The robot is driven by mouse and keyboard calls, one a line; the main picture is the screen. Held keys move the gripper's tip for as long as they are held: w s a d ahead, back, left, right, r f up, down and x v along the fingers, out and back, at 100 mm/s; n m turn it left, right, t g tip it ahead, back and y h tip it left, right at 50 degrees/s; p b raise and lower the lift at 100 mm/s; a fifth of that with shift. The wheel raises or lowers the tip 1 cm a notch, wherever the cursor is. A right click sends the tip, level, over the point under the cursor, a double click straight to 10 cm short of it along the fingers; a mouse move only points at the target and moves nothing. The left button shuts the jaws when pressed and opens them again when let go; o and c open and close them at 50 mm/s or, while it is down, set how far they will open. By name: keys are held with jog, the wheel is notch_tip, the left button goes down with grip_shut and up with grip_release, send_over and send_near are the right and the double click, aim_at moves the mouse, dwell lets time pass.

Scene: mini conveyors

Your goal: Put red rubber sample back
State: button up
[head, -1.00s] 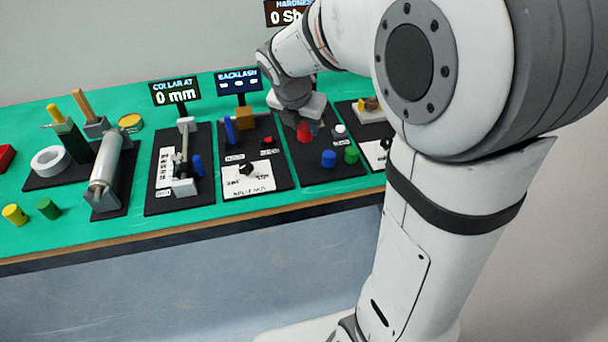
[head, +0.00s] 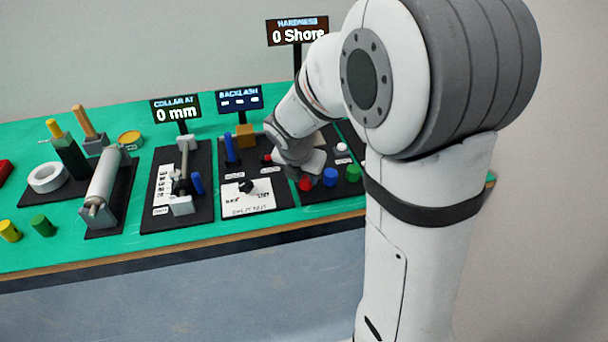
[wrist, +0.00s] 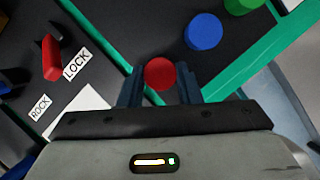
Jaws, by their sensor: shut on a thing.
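The red rubber sample (wrist: 160,74) is a short red cylinder between the two fingers of my gripper (wrist: 160,88) in the wrist view. My gripper is shut on it. In the head view the red sample (head: 305,184) shows just below my gripper (head: 303,176), at the left front of the black hardness station board (head: 322,192). The blue sample (head: 330,177) and the green sample (head: 353,173) stand in a row to its right. I cannot tell whether the red sample touches the board.
The hardness display (head: 298,31) reads 0 Shore. The backlash board with its white plate (head: 249,197) lies just left, with a red lever (wrist: 51,58) by the LOCK label. A white knob (head: 342,147) stands behind the green sample.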

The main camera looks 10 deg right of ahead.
jog(key=o, duration=1)
jog(key=shift+f, duration=0.1)
jog(key=shift+r, duration=0.4)
jog(key=p+v, duration=0.2)
jog(key=v, duration=0.9)
jog(key=shift+s+d+f+m+g+y, duration=0.25)
jog(key=shift+s+d+m+y, duration=0.25)
jog(key=shift+s+m, duration=3.3)
jog(key=shift+s+d+f+m+g+y, duration=0.3)
jog(key=shift+s+m, duration=1.55)
jog(key=shift+m, duration=3.8)
jog(key=shift+s+d+f+m+g+y, duration=0.1)
jog(key=shift+s+d+f+m+y, duration=0.4)
jog(key=shift+s+m, duration=3.3)
